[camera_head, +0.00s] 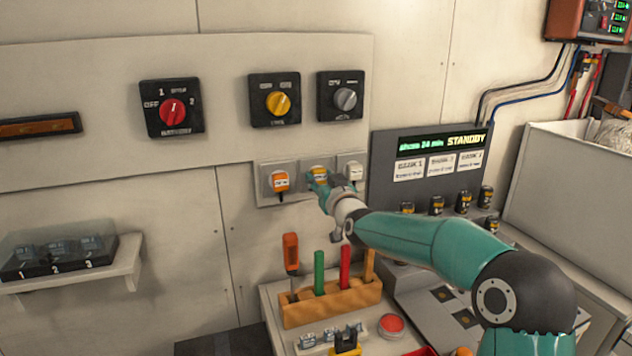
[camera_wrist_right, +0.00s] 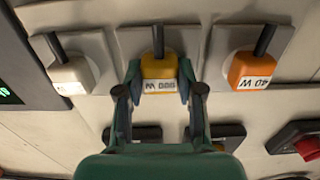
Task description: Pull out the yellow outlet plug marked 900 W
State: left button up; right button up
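The yellow plug (camera_head: 319,171) sits in the middle socket of a three-socket outlet strip on the wall. In the right wrist view the yellow plug (camera_wrist_right: 158,68) shows a white label reading 900 W, upside down, and a dark cord. My right gripper (camera_head: 321,184) is at this plug and partly covers it in the head view. In the wrist view my right gripper (camera_wrist_right: 160,84) has one finger on each side of the plug, with what looks like a narrow gap at each side. My left gripper is not in view.
An orange plug marked 40 W (camera_wrist_right: 254,70) and a white plug (camera_wrist_right: 72,74) sit close on either side. Rotary switches (camera_head: 275,100) are above. A wooden tool rack (camera_head: 330,304) with upright tools stands below. A grey STANDBY panel (camera_head: 385,160) is to the right.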

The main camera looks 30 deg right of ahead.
aim_at(320, 179)
grip_shut()
jog(key=shift+s+f, duration=0.1)
jog(key=shift+s+a+b, duration=0.1)
jog(key=shift+s+b, duration=0.25)
jog(key=shift+s, duration=0.05)
jog(key=shift+b+v, duration=0.6)
jog(key=shift+v, duration=0.45)
jog(key=b+v, duration=0.1)
jog(key=v, duration=0.2)
